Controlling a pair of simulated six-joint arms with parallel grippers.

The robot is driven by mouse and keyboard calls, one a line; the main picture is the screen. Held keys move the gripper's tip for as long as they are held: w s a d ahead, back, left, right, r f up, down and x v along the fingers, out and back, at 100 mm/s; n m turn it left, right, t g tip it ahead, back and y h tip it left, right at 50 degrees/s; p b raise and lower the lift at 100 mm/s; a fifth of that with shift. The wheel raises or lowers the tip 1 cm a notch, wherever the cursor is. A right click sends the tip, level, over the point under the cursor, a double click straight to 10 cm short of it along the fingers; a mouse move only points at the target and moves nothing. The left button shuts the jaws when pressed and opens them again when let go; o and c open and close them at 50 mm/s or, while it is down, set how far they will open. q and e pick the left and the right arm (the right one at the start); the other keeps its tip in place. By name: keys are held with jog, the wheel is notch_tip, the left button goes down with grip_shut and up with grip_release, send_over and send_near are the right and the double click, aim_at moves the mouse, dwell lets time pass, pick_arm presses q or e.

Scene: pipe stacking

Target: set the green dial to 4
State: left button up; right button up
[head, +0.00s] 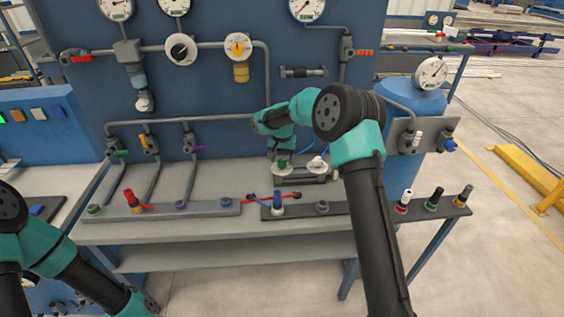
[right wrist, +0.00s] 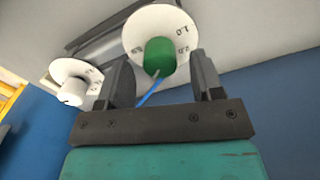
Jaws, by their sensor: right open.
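The green dial (head: 281,165) is a green knob on a round white scale plate, on the bench at the foot of the blue panel. The right wrist view shows the knob (right wrist: 160,55) close up, with printed numbers around it. Its setting cannot be read clearly. My right gripper (right wrist: 160,66) is open, with one finger on each side of the knob in that view. I cannot tell whether they touch it. In the head view, my right arm reaches over the dial from the right. My left arm shows at the lower left; its gripper is outside the view.
A white dial (head: 317,164) stands close beside the green one, also in the right wrist view (right wrist: 72,90). Pipes and gauges cover the blue panel (head: 205,100). Racks of coloured fittings (head: 225,208) line the bench's front edge. A blue tank (head: 415,100) stands right.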

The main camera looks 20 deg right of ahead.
aim_at(282, 161)
notch_tip(282, 161, up, 16)
jog(key=shift+f, duration=0.25)
dwell(0.4)
